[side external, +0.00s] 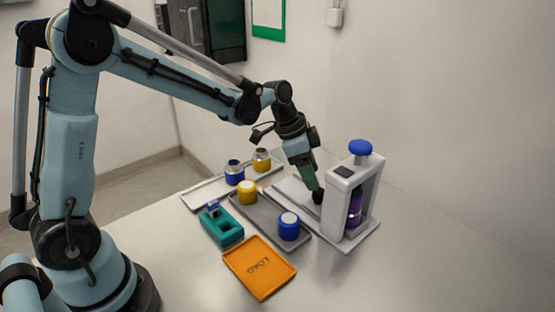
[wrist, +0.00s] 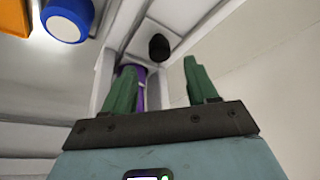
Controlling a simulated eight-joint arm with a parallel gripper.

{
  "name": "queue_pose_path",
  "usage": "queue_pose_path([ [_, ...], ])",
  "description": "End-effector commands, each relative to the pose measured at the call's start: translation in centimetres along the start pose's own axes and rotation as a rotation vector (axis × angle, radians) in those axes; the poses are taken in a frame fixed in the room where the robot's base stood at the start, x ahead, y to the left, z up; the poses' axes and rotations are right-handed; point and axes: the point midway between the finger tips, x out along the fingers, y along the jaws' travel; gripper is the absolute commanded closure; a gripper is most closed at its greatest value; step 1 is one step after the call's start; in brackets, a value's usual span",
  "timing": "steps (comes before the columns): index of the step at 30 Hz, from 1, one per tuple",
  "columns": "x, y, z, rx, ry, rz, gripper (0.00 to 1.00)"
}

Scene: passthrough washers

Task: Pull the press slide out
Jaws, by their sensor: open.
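The press (side external: 336,205) is a white frame with a blue knob (side external: 360,148) on top, standing at the right of the table. A purple cylinder (side external: 355,207) stands inside it, and also shows behind my left finger in the wrist view (wrist: 140,88). A black knob (side external: 318,196), apparently the slide's handle, is at the press's left side. My gripper (side external: 315,186) points down close to this knob. In the wrist view my green fingers (wrist: 160,63) are open and empty, and the black knob (wrist: 159,47) appears just beyond the gap between their tips. Contact cannot be told.
A grey tray (side external: 262,222) holds yellow (side external: 247,192) and blue (side external: 289,226) jars. A pale tray (side external: 205,193) behind holds two more jars. A teal fixture (side external: 222,227) and an orange LOAD tray (side external: 260,267) lie in front. The table's front right is clear.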

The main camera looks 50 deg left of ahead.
Motion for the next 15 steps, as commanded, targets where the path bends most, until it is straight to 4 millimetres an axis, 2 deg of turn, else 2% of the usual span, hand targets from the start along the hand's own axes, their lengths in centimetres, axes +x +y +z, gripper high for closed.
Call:
queue_pose_path([
  [6,3.3,0.0,0.0,0.000,0.000,0.000,0.42],
  [15,5.0,0.1,0.0,0.000,0.000,0.000,0.42],
])
